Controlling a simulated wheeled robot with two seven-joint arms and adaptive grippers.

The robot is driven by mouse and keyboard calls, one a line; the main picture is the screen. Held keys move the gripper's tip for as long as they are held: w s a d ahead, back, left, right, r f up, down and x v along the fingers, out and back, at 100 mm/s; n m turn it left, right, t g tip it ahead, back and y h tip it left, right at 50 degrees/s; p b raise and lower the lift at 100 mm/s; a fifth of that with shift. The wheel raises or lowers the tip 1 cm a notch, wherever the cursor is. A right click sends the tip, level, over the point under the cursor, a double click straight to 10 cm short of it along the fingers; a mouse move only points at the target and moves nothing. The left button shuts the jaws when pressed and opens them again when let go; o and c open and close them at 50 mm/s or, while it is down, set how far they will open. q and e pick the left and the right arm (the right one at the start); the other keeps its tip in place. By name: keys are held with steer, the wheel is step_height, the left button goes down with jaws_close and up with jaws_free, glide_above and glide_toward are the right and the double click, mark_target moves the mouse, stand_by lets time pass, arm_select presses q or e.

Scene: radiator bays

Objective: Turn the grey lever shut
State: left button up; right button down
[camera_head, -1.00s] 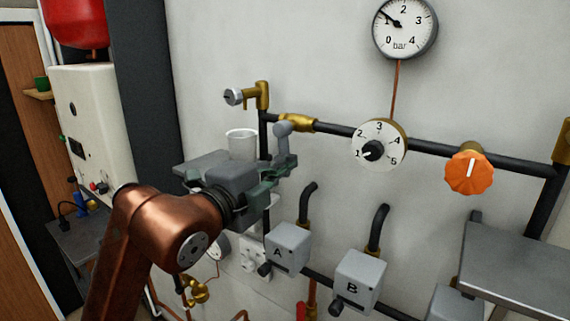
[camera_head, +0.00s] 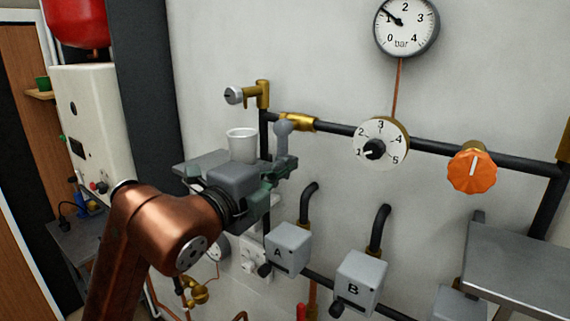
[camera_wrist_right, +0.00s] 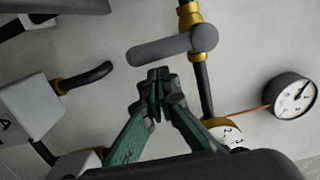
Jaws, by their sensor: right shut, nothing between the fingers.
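The grey lever (camera_head: 282,134) sits on a brass valve (camera_head: 299,122) on the dark horizontal pipe. It hangs downward, crosswise to the pipe. In the right wrist view the lever (camera_wrist_right: 165,47) shows whole, with its round hub over the pipe. My right gripper (camera_head: 284,166) is by the lever's lower end, which it partly hides in the head view. In the wrist view the right gripper's fingertips (camera_wrist_right: 158,76) are together and empty, close beside the lever's free half; I cannot tell whether they touch it. My left gripper is out of view.
A white cup (camera_head: 242,144) stands on a small grey shelf (camera_head: 200,162) behind my right gripper. Grey boxes A (camera_head: 288,249) and B (camera_head: 360,283) are below. A numbered dial (camera_head: 381,143), an orange knob (camera_head: 472,169) and a grey ledge (camera_head: 520,262) lie to the right.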

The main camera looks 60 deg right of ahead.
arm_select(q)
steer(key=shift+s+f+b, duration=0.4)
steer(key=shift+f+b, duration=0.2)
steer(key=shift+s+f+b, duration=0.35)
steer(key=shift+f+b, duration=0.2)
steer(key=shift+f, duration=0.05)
arm_select(e)
steer(key=s+a, duration=0.2)
steer(key=a, duration=0.9)
